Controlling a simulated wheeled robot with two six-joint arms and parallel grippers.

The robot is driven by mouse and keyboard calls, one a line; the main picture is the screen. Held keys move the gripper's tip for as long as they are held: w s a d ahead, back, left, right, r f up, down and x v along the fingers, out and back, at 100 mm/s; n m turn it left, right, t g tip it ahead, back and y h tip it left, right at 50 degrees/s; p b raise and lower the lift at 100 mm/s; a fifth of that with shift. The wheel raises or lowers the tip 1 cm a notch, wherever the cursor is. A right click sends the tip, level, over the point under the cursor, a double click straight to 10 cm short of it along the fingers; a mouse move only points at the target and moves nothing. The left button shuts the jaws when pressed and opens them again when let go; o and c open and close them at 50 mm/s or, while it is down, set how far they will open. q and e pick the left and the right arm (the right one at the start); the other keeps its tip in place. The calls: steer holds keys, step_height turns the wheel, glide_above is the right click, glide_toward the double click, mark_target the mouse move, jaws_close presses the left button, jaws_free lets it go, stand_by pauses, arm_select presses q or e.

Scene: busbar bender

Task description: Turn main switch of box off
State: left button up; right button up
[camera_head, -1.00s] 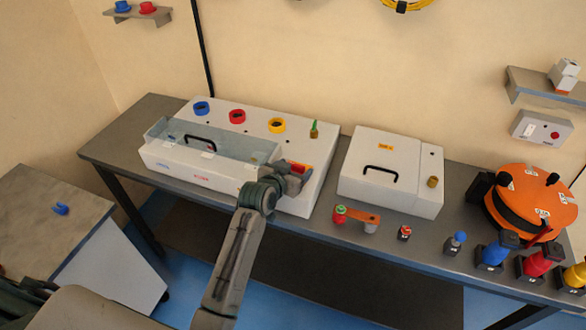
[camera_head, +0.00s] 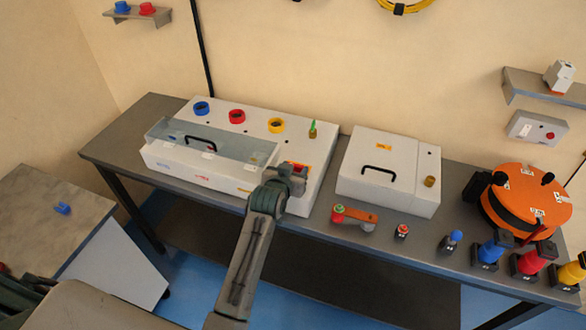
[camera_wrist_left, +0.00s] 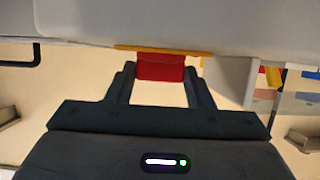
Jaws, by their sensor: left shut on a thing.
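The white box (camera_head: 318,196) stands on the bench, with a clear-lidded compartment on its left part. Its main switch shows as a red handle (camera_wrist_left: 160,67) on a yellow plate (camera_wrist_left: 125,48) in the left wrist view. My left gripper (camera_wrist_left: 160,80) is shut on the red handle, with one dark finger on each side of it. In the head view the left gripper (camera_head: 288,176) is at the front right of the box, and it hides most of the switch. My right gripper is not in view.
A second white box (camera_head: 345,181) with a black handle stands to the right. A red-and-orange lever piece (camera_head: 355,217), small coloured parts and an orange round device (camera_head: 520,200) are farther right. A small table (camera_head: 40,235) is at the left.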

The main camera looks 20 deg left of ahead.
arm_select(q)
steer(key=o, duration=1)
steer(key=shift+s, duration=0.1)
steer(key=b+v, duration=0.3)
steer(key=v, duration=0.7)
steer(key=shift+s+r, duration=0.2)
steer(key=shift+s, duration=0.05)
